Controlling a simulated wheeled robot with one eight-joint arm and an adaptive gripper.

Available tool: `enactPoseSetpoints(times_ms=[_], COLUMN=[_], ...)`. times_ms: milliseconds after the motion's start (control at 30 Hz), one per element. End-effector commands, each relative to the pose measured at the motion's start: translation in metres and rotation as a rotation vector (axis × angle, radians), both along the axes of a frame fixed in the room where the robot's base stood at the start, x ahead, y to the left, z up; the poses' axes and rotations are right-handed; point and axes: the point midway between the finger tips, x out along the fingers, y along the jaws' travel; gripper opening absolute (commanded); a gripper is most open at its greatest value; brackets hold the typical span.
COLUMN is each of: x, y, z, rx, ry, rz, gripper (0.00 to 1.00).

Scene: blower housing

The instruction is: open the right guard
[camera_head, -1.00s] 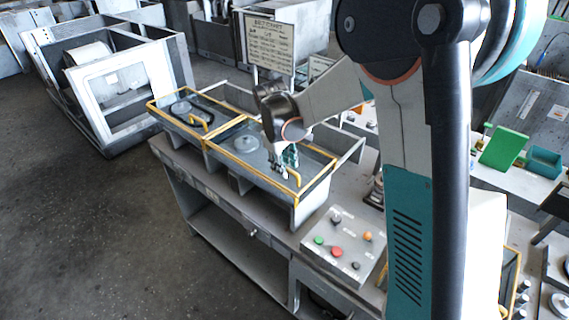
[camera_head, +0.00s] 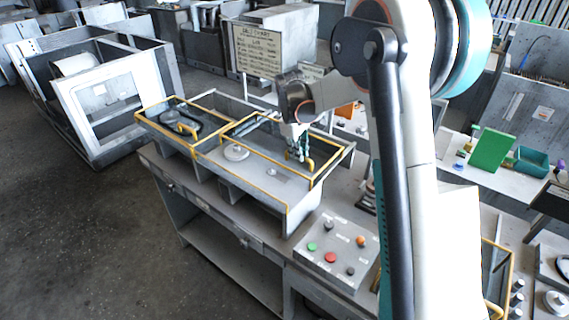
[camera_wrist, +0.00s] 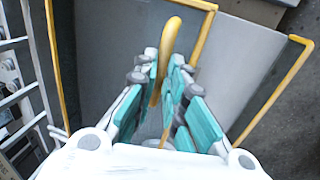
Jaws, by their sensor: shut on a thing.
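The right guard (camera_head: 270,140), a panel edged with a yellow frame, stands partly raised over the right bay of the bench. Its near edge is apart from the bay's yellow front rim (camera_head: 250,184). My gripper (camera_head: 298,152) is at the guard's near right part, shut on its yellow handle (camera_head: 310,165). In the wrist view, my teal-padded fingers (camera_wrist: 168,95) close around the curved yellow handle (camera_wrist: 170,40), with the grey guard panel (camera_wrist: 110,60) behind it. The fingers hide the handle's lower part.
The left bay (camera_head: 180,125) has its own yellow frame and handle. A grey round part (camera_head: 236,152) shows in the right bay. A button panel (camera_head: 338,250) is at the bench's near right. A sign (camera_head: 257,50) stands behind. The floor at left is clear.

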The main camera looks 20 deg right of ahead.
Motion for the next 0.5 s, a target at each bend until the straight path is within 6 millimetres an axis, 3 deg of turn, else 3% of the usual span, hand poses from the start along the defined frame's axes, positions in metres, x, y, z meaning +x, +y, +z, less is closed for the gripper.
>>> enactPoseSetpoints(times_ms=[200, 500], x=[0.028, 0.044], y=[-0.042, -0.065], z=[-0.001, 0.000], rx=[0.000, 0.001], ry=[0.000, -0.001], rz=[-0.003, 0.000], gripper=[0.00, 0.00])
